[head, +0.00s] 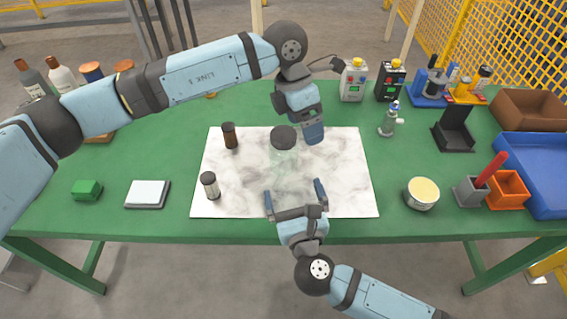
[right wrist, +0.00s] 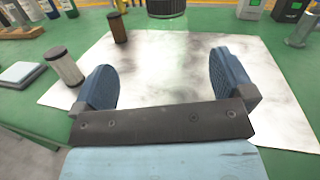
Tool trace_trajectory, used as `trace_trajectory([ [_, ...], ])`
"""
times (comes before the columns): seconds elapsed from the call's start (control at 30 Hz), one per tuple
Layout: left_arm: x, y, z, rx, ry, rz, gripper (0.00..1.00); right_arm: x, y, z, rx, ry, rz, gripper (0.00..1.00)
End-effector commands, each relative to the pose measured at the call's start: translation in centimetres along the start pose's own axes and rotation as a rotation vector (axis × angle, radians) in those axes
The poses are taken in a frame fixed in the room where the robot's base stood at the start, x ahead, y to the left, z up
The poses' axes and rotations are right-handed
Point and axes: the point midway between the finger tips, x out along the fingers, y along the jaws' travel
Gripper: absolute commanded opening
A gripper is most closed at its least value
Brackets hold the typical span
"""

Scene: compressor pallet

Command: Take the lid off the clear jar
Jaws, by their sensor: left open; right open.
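The clear jar (head: 284,158) stands upright on a white marbled mat (head: 345,190), with its dark lid (head: 284,137) on top. In the right wrist view the lid (right wrist: 166,7) is at the top edge, and the transparent body (right wrist: 170,45) is barely visible below it. My left gripper (head: 314,132) points down just right of the lid, apart from it as far as I can tell; its fingers overlap in this view. My right gripper (head: 296,192) is open and empty in front of the jar, fingers spread towards it. It also shows in the right wrist view (right wrist: 168,82).
A brown bottle (head: 230,136) and a white shaker with dark cap (head: 210,186) stand on the mat's left. A cream tub (head: 421,193), grey holder (head: 470,190) and orange bin (head: 507,188) are right. Bottles line the back left. The mat's right side is clear.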

Motion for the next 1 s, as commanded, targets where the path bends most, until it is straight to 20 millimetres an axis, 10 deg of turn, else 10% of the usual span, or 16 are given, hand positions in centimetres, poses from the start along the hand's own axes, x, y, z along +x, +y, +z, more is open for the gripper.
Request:
trace_trajectory([
  [0.23,-2.8,4.6,-2.0,-0.024,0.168,0.224,0.84,0.2,0.0,-2.6,0.116,0.091,-0.038,1.00],
  [1.0,-3.0,4.7,-2.1,-0.025,0.172,0.228,0.84,12.4,-0.5,-3.8,0.116,0.094,-0.039,1.00],
])
